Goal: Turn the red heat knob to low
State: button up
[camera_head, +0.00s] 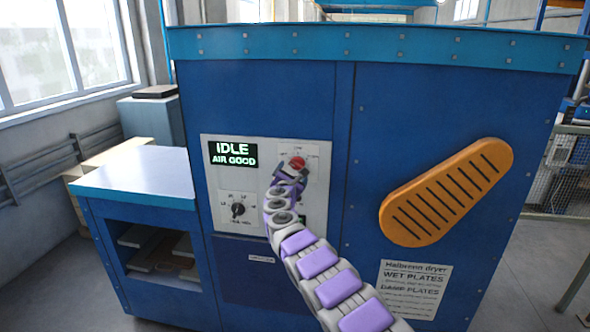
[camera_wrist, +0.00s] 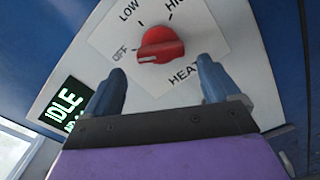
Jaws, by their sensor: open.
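The red heat knob (camera_wrist: 160,45) sits on a white plate marked OFF, LOW, HIGH and HEAT in the wrist view. The knob's bar points toward the OFF mark. It also shows as a small red spot in the head view (camera_head: 297,163), on the dryer's light control panel (camera_head: 226,184). My gripper (camera_wrist: 162,85) is open, its two blue fingers spread apart just in front of the knob. The fingers look clear of the knob, and nothing is between them. In the head view my arm's end hides the panel just below the knob.
A display (camera_head: 233,154) reads IDLE, AIR GOOD. A black dial (camera_head: 238,210) is at the panel's lower left. The blue dryer cabinet (camera_head: 262,100) carries an orange slotted handle (camera_head: 446,192) at right. A side table (camera_head: 140,172) juts out at left.

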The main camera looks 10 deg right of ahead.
aim_at(295, 168)
jog(key=shift+p+x, duration=1)
jog(key=shift+x, duration=1.35)
jog(key=shift+w, duration=0.1)
jog(key=c, duration=1)
jog(key=shift+o, duration=0.2)
